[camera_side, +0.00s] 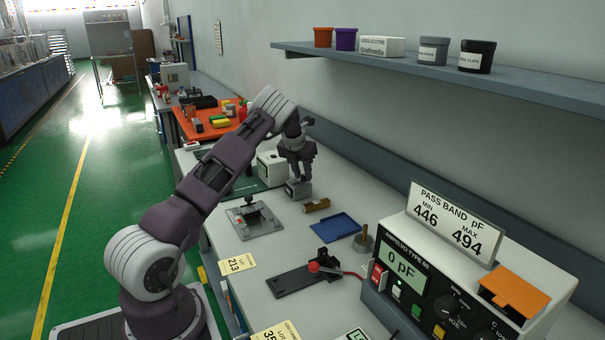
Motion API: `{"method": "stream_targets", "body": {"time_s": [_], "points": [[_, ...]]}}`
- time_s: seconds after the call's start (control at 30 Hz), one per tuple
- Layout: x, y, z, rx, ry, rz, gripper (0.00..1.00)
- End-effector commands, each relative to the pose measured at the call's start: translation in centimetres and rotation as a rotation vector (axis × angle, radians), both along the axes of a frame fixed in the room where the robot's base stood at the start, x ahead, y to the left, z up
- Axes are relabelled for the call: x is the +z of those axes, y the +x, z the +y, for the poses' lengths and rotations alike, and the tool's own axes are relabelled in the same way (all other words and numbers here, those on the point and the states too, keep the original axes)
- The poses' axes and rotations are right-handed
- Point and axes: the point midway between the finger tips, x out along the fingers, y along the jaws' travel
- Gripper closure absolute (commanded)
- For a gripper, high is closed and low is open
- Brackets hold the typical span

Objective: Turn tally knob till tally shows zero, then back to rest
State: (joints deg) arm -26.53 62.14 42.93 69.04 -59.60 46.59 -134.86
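My gripper (299,176) points down at the back middle of the bench, right over a small grey box (297,190). The box may be the tally, but no digits can be read on it at this size. No knob shows clearly; the fingers cover the top of the box. I cannot tell whether the fingers touch or grip anything there. A white box-shaped unit (271,168) stands just left of the gripper, partly hidden by my arm.
A brown cylinder (316,206), blue tray (335,227), grey fixture (254,218) and dark red-knobbed fixture (303,277) lie nearer. A meter (408,268) reading "0 pF" stands front right, with a "PASS BAND" sign (450,222). A shelf (420,70) runs above along the wall.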

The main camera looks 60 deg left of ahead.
Motion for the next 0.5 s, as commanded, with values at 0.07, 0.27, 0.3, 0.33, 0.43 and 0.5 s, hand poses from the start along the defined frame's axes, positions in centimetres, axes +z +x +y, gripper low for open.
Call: {"method": "stream_targets", "body": {"time_s": [0.07,0.27,0.3,0.33,0.43,0.5], "points": [[0.01,-0.01,-0.01,0.000,0.000,0.000,0.74],[0.02,-0.02,-0.02,0.000,-0.001,0.000,1.00],[0.02,-0.02,-0.02,0.000,-0.001,0.000,1.00],[0.03,-0.03,-0.03,0.000,-0.001,0.000,1.00],[0.03,-0.03,-0.03,-0.002,-0.002,0.000,1.00],[0.03,-0.05,-0.01,-0.008,-0.002,0.000,1.00]]}}
